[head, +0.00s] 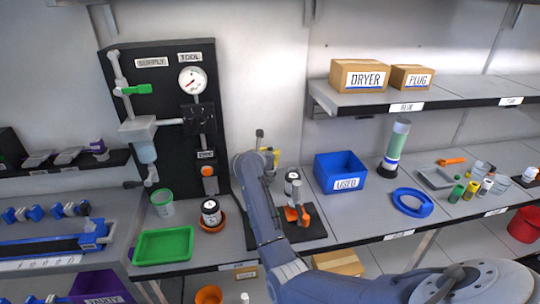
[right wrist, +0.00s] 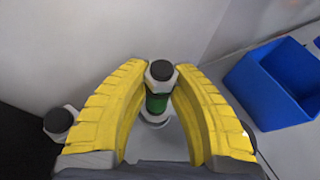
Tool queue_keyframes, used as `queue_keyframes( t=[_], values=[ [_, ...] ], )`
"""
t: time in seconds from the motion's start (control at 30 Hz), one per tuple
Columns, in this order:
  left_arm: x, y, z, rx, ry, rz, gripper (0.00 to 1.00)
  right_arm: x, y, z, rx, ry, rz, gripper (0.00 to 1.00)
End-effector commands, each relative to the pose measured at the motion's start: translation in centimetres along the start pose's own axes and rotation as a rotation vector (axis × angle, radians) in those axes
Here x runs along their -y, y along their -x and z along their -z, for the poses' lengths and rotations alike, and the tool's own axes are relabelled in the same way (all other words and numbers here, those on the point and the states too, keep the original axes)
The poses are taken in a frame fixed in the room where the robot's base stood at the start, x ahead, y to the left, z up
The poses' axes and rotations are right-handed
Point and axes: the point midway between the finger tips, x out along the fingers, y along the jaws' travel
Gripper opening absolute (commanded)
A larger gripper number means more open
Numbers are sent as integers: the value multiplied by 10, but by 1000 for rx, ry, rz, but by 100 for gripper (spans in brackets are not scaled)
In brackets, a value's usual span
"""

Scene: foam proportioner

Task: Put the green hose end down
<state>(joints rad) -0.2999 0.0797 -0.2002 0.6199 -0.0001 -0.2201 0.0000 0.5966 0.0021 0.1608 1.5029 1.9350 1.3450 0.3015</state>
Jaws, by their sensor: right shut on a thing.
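The green hose end (right wrist: 157,103) shows in the right wrist view as a green band with a grey, dark-centred cap above and a wider pale part below. It stands between the yellow fingers of my right gripper (right wrist: 160,85), which is shut on it. In the head view my right gripper (head: 268,157) is behind the bench's middle, near the black panel's right edge. My forearm and wrist hide most of it, and I cannot clearly make out the hose end there. My left gripper is not in view.
A blue bin (head: 341,172) stands right of my right gripper, and also shows in the right wrist view (right wrist: 272,85). The black panel (head: 160,70) with gauge stands left. A black mat (head: 312,238) holds an orange-handled fitting (head: 297,214). A green tray (head: 163,246) lies front left.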

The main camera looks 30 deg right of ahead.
Motion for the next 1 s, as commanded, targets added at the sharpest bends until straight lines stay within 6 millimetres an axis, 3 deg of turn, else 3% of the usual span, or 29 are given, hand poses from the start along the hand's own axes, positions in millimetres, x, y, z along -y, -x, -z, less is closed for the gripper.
queue_keyframes(
  t=[0.87, 0.9, 1.0],
  values=[
    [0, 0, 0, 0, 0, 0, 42, 0, -5, 11, 1, 0, 0, 0],
    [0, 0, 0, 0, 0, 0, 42, 0, -5, 12, -1, 0, 0, 28],
    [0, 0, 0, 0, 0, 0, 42, 0, -5, 12, 0, 0, 0, 40]
  ],
)
